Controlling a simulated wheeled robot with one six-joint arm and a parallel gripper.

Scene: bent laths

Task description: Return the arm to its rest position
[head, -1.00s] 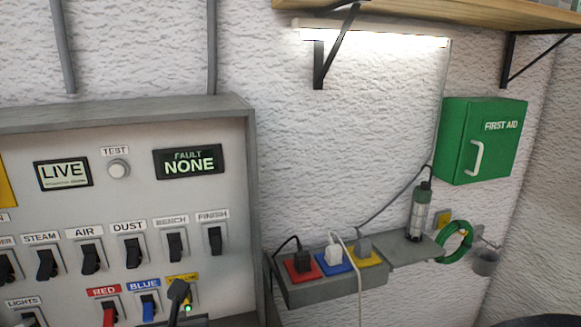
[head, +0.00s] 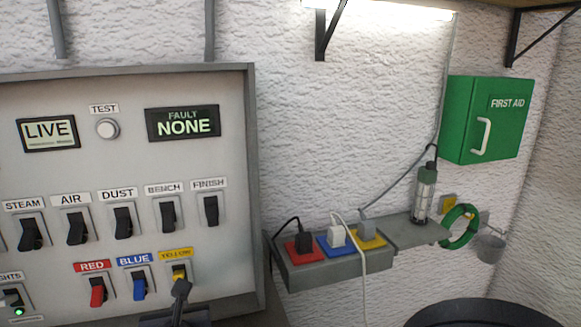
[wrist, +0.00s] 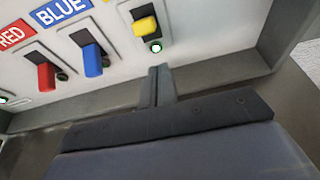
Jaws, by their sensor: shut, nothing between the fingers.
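My gripper (head: 181,288) is at the lower edge of the switch panel (head: 90,170), in front of and just below the yellow switch (head: 179,273). In the wrist view my gripper's fingers (wrist: 157,84) are together, with nothing between them. They point at the panel below the yellow switch (wrist: 145,26); a gap or contact with the panel face cannot be told. A green lamp (wrist: 155,47) glows under that switch. The red switch (head: 97,292) and blue switch (head: 139,286) are to the left.
A grey shelf (head: 320,275) with red, blue and yellow sockets and plugged cables juts from the wall right of the panel. A hand lamp (head: 424,195), a green coil (head: 460,228) and a first aid cabinet (head: 485,120) are further right. A dark round object (head: 485,314) is at lower right.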

